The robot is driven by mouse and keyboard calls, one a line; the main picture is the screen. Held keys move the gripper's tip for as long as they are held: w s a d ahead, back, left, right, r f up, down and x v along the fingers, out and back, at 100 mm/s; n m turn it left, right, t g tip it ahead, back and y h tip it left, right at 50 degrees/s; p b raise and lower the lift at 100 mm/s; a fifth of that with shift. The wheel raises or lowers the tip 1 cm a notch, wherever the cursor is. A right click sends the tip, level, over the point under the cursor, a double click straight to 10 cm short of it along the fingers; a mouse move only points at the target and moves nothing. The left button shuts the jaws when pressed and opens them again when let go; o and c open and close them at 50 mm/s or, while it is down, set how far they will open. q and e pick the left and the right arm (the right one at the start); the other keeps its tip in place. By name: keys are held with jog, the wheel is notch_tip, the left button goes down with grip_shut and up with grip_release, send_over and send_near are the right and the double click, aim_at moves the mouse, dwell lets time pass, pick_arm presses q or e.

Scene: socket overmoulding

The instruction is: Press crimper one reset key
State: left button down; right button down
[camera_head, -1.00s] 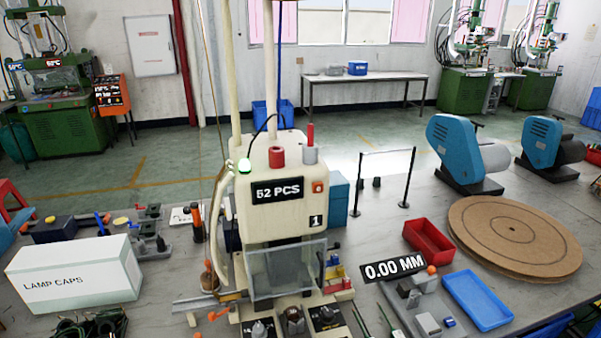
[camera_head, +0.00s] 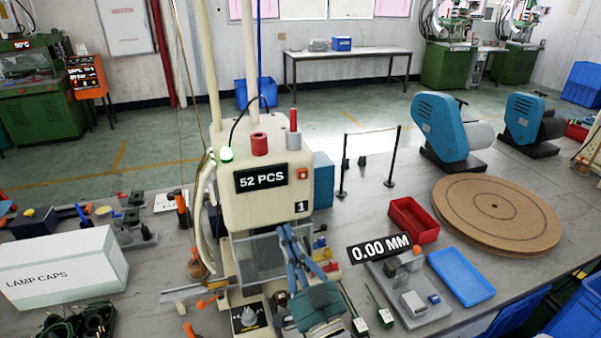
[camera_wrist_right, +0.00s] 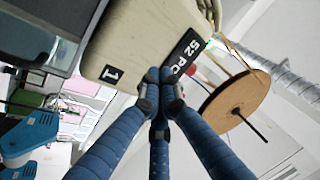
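Crimper one (camera_head: 262,205) is the cream machine with a "52 PCS" display (camera_head: 261,178) and a "1" label (camera_head: 301,207). Its small orange-red reset key (camera_head: 302,174) sits right of the display, above the label. My right gripper (camera_head: 287,230) is in front of the machine, below the key in the head view, with blue fingers pointing up. In the right wrist view its fingertips (camera_wrist_right: 160,78) are together with nothing seen between them. They overlap the machine front near the display (camera_wrist_right: 185,52); the key is not visible there, and contact cannot be told. My left gripper is not in view.
A clear guard (camera_head: 262,258) fronts the crimper. A green lamp (camera_head: 226,154) and red knob (camera_head: 260,145) are on top. Right of it are a "0.00 MM" gauge (camera_head: 379,247), a red tray (camera_head: 413,221) and a blue tray (camera_head: 461,275). A "LAMP CAPS" box (camera_head: 62,268) stands left.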

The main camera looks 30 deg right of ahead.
aim_at(302, 174)
jog(key=s+d+r+m+t+h, duration=0.3)
jog(key=s+d+r+m+h, duration=0.2)
jog(key=r+h, duration=0.3)
jog(key=shift+s+d+m, duration=0.15)
jog(key=shift+m, duration=0.55)
jog(key=shift+r, duration=0.1)
jog(key=shift+w+d+b, duration=0.35)
jog(key=shift+w, duration=1.1)
jog(key=shift+w+d+b, duration=0.3)
jog(key=shift+w+b, duration=0.1)
jog(key=shift+w, duration=1.05)
jog(key=shift+w+d+b, duration=0.35)
jog(key=shift+w, duration=1.1)
jog(key=shift+w, duration=0.1)
jog(key=shift+w+d, duration=0.1)
jog(key=shift+w, duration=0.2)
